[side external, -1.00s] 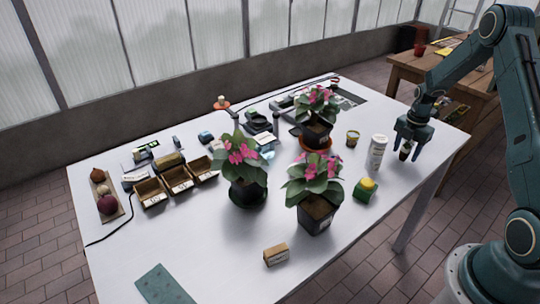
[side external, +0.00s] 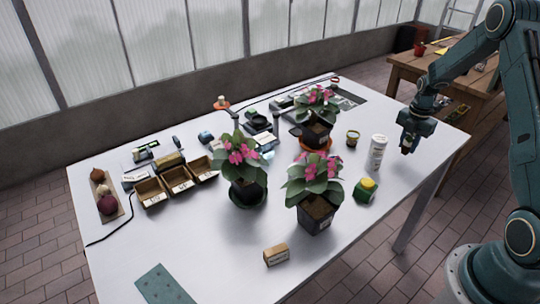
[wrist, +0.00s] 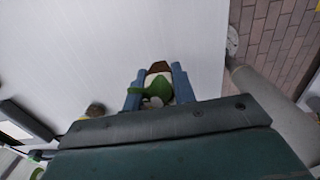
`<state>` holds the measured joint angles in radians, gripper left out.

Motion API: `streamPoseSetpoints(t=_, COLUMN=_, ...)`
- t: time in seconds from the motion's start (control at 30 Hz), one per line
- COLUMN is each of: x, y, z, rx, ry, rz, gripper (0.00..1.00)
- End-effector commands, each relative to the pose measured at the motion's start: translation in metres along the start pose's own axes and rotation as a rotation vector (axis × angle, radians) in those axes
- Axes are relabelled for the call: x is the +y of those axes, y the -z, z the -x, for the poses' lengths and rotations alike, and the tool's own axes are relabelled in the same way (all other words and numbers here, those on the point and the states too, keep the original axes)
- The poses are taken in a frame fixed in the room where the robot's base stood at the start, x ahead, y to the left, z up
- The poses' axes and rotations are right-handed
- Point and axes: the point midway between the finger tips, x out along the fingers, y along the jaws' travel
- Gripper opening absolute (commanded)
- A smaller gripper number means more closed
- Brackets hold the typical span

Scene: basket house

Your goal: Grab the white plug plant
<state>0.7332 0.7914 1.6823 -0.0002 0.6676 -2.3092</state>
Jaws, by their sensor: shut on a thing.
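The plug plant (wrist: 150,88) has green leaves, a small whitish part and a brown plug. In the wrist view it sits between the two blue fingers of my gripper (wrist: 160,84), which is shut on it. In the side view my gripper (side external: 407,147) is over the right end of the white table, right of a white canister. Only a small dark brown bit of the plant shows below the fingers there. Whether it touches the table is hard to tell.
The white canister (side external: 377,153), a small pot (side external: 352,138) and a yellow-green box (side external: 365,190) stand left of my gripper. Three pink-flowered potted plants, one of them here (side external: 314,195), fill the table's middle.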

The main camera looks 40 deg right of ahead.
Motion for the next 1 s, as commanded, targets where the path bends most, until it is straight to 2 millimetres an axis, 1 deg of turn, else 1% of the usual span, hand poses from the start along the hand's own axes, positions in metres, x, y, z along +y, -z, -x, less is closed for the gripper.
streamPoseSetpoints(t=0.03, x=0.000, y=0.000, z=0.009, rx=-0.002, ry=-0.002, rz=0.000, gripper=0.05)
streamPoseSetpoints(t=0.27, x=0.001, y=-0.001, z=0.054, rx=-0.004, ry=-0.004, rz=0.000, gripper=0.05)
streamPoseSetpoints(t=0.6, x=0.001, y=-0.001, z=0.127, rx=-0.003, ry=-0.004, rz=0.000, gripper=0.05)
streamPoseSetpoints(t=0.8, x=0.000, y=0.000, z=0.157, rx=-0.002, ry=-0.002, rz=0.000, gripper=0.05)
streamPoseSetpoints(t=1.0, x=0.000, y=0.000, z=0.171, rx=-0.001, ry=0.000, rz=0.000, gripper=0.05)
